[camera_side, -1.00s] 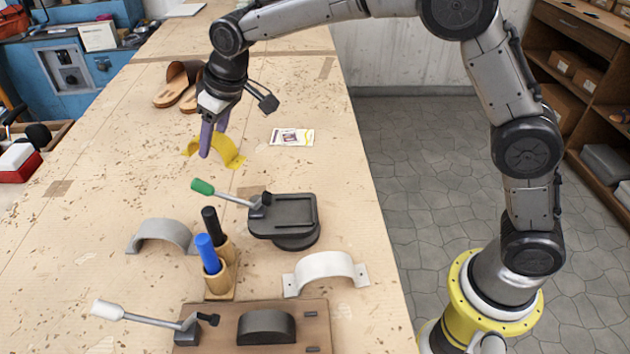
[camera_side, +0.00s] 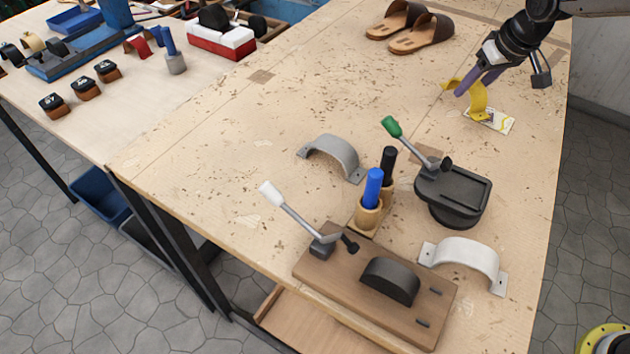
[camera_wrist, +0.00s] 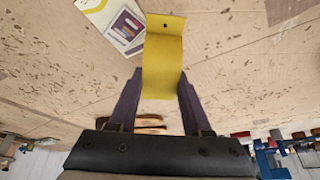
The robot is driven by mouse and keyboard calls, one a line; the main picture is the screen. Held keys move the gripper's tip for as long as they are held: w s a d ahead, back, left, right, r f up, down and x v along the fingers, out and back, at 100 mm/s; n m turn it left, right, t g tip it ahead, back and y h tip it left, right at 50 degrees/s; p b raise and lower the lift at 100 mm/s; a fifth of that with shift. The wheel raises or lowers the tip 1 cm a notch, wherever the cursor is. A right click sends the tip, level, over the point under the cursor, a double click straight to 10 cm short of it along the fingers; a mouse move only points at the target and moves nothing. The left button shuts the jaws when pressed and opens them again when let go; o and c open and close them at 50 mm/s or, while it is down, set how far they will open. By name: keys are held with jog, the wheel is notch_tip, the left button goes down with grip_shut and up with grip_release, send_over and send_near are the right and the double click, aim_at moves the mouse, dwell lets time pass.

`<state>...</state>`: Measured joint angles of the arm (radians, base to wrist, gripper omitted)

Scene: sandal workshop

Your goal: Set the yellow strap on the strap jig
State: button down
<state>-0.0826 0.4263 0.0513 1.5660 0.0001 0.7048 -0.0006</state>
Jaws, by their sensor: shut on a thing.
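The yellow strap (camera_side: 479,101) is a curved band with flat end tabs, at the upper right of the side view. My gripper (camera_side: 467,86) has its purple fingers shut on it. In the wrist view the strap (camera_wrist: 163,55) sits between the two fingers (camera_wrist: 160,82), its holed tab pointing up the picture. I cannot tell how far it is above the bench. The strap jig (camera_side: 330,283) seems to be the brown board at the bottom of the side view, with a bare black half-round form (camera_side: 390,281) and a white-handled clamp (camera_side: 285,208) tilted up, well away from my gripper.
A printed card (camera_side: 502,122) lies by the yellow strap. Sandals (camera_side: 420,35) lie behind.

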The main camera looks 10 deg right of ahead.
jog(key=s+a+r+n+y, duration=0.1)
jog(key=s+a+r+n, duration=0.2)
jog(key=a, duration=0.9)
jog(key=s+a+r+n+g+y, duration=0.15)
jog(key=s+a, duration=0.35)
jog(key=a, duration=0.7)
jog(key=s+a+r+n, duration=0.3)
jog(key=s+a, duration=0.1)
jog(key=a, duration=0.8)
jog(key=shift+n, duration=0.25)
jog(key=f, duration=0.5)
jog(key=shift+s+a+f, duration=0.25)
jog(key=shift+a+f, duration=0.1)
jog(key=shift+f, duration=2.3)
jog(key=shift+f, duration=0.15)
jog(key=shift+c, duration=1.7)
grip_release()
jog(key=v, duration=1.2)
jog(key=shift+d, duration=0.15)
